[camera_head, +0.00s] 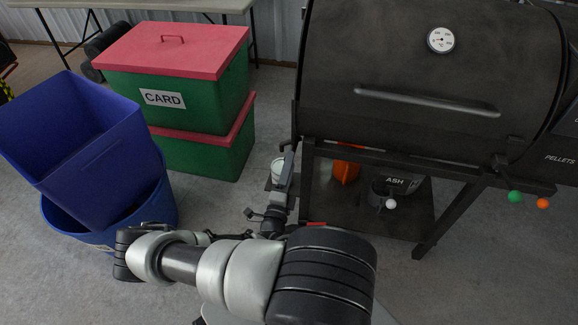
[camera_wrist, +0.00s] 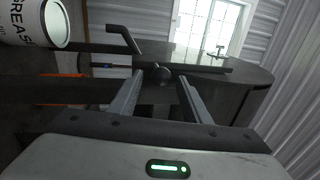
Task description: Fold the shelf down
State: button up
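The black grill (camera_head: 430,80) stands at the right in the head view, with a dark front rail (camera_head: 400,160) below its lid. I cannot tell for sure which part is the shelf; it may be the dark bar (camera_wrist: 205,68) that crosses in front of my fingers in the wrist view. My gripper (camera_head: 289,152) is at the grill's left front corner. In the wrist view my gripper (camera_wrist: 160,85) has its fingers apart, with a dark rounded knob beyond and between the tips. Nothing is seen clamped. Contact with the bar cannot be told.
A white grease bucket (camera_wrist: 48,22) hangs close to my gripper. An orange object (camera_head: 346,168) and an ash bucket (camera_head: 398,188) are under the grill. Blue bins (camera_head: 75,140) and green boxes with red lids (camera_head: 185,90) stand at the left. Concrete floor is free between.

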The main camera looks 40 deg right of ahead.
jog(key=p+v, duration=0.2)
jog(key=v, duration=1.5)
jog(key=shift+a, duration=0.15)
jog(key=shift+s, duration=0.15)
jog(key=s+a+r+n+g+y, duration=0.15)
jog(key=a+r+n+y, duration=0.3)
jog(key=r+n, duration=0.8)
jog(key=s+a+r+n+g+y, duration=0.1)
jog(key=a+r+n+g+y, duration=0.4)
jog(key=r, duration=1.2)
jog(key=s+a+r+n+g+y, duration=0.1)
jog(key=a+r+n+y, duration=0.2)
jog(key=r+n+y, duration=0.75)
notch_tip(320, 180, up, 29)
jog(key=h+p, duration=0.4)
jog(key=p, duration=2)
jog(key=shift+a+r+n+t+p, duration=0.15)
jog(key=shift+a+n+t+p, duration=0.15)
jog(key=shift+t+p, duration=0.1)
jog(key=shift+s, duration=0.15)
